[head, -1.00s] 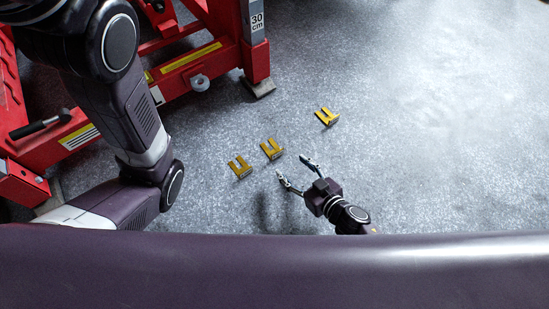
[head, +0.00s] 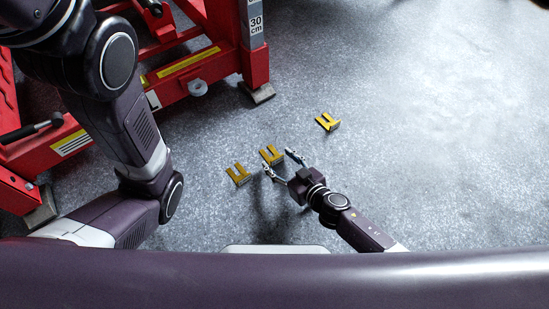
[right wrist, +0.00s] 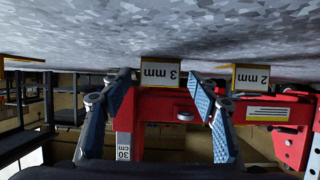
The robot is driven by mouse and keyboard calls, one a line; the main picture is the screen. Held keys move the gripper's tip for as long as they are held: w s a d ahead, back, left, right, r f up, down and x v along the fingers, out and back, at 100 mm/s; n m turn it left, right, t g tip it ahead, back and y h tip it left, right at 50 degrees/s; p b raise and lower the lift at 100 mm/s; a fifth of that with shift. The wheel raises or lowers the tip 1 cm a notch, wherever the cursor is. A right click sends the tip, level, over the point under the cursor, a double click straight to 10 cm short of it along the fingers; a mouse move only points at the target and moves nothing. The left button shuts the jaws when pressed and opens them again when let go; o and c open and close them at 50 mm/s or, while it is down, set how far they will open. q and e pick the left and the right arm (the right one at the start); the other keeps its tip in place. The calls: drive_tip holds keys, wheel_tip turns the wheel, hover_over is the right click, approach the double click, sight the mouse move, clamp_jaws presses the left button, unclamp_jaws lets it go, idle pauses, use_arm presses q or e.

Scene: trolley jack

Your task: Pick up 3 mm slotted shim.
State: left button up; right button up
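The 3 mm slotted shim (head: 271,156) is a yellow U-shaped piece on the grey floor, the middle one of three in the head view. In the right wrist view, which looks upside down, its "3 mm" label (right wrist: 160,73) faces me between my fingers. My right gripper (head: 279,160) is open, with its fingertips just short of the shim or beside its near end; contact cannot be told. The fingers also show in the right wrist view (right wrist: 160,92), with nothing held. My left arm crosses the left of the head view; its gripper is out of sight.
The 2 mm shim (head: 238,174) lies close by on the left; its label shows in the right wrist view (right wrist: 251,78). Another yellow shim (head: 328,122) lies farther right. The red jack frame (head: 205,75) stands at upper left. The floor at right is clear.

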drive_tip(key=c, duration=1.2)
drive_tip(key=shift+r, duration=0.1)
